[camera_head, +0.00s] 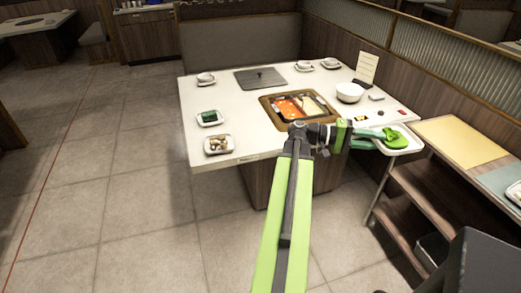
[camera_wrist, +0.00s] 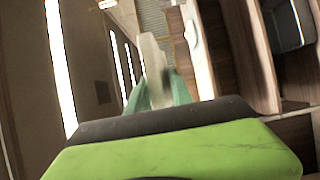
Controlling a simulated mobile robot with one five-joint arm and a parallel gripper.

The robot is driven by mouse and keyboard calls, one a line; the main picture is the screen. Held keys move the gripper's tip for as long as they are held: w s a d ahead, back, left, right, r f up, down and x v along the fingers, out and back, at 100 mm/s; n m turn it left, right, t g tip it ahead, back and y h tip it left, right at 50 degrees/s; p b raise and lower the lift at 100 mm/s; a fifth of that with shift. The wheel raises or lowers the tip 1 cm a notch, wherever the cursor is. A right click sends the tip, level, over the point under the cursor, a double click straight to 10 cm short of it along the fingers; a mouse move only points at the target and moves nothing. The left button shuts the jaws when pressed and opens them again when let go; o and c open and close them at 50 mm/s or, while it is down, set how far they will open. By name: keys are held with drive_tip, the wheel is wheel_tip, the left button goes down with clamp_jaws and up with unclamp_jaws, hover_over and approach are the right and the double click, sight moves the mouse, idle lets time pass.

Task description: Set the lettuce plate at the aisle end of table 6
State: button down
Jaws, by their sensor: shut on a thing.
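The lettuce plate, a white plate (camera_head: 414,146) with bright green leaves (camera_head: 396,138) on it, is at the right front corner of the near table. My gripper (camera_head: 372,135) reaches it from the left, with its teal fingers shut on the plate. In the wrist view, a pale, edge-on piece of the plate (camera_wrist: 152,70) shows between the fingers (camera_wrist: 158,88). The near table (camera_head: 215,88) is white-topped; no table number is readable. Whether the plate touches anything beneath it cannot be told.
The table carries a sauce-well unit (camera_head: 268,103), a dark lid (camera_head: 262,78), a white bowl (camera_head: 350,92), a green-food plate (camera_head: 209,119) and a mushroom plate (camera_head: 219,145). A shelved cart (camera_head: 415,195) stands at right. The tiled floor (camera_head: 110,170) at left is clear.

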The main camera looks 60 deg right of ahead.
drive_tip(key=w+d+f+n+t+h+b, duration=0.5)
drive_tip(key=w+d+f+n+t+b, duration=0.25)
drive_tip(key=w+d, duration=0.2)
drive_tip(key=w+d+f+n+t+h+b, duration=0.6)
drive_tip(key=w+d+t, duration=0.2)
drive_tip(key=d, duration=0.3)
drive_tip(key=w+a+f+n+t+y+b, duration=0.2)
drive_tip(key=w+a+f+n+t+b, duration=0.1)
drive_tip(key=w, duration=0.5)
drive_tip(key=w+a+f+n+t+y+b, duration=0.3)
drive_tip(key=w+f+t+b, duration=0.4)
drive_tip(key=f+b, duration=0.3)
drive_tip(key=w+a+f+n+t+y+b, duration=0.2)
drive_tip(key=w+a+f+n+t+b, duration=0.2)
drive_tip(key=w, duration=0.5)
drive_tip(key=shift+w+a+f+t+y+b, duration=0.2)
drive_tip(key=shift+a+f+t+b, duration=0.15)
drive_tip(key=shift+a+f+b, duration=0.35)
drive_tip(key=shift+w+a+f+t+y+b, duration=0.1)
drive_tip(key=shift+w+a+f+t+b, duration=0.2)
drive_tip(key=shift+f+b, duration=0.6)
drive_tip(key=c, duration=1.1)
unclamp_jaws()
drive_tip(key=shift+s+a+r, duration=0.1)
drive_tip(key=shift+s, duration=0.05)
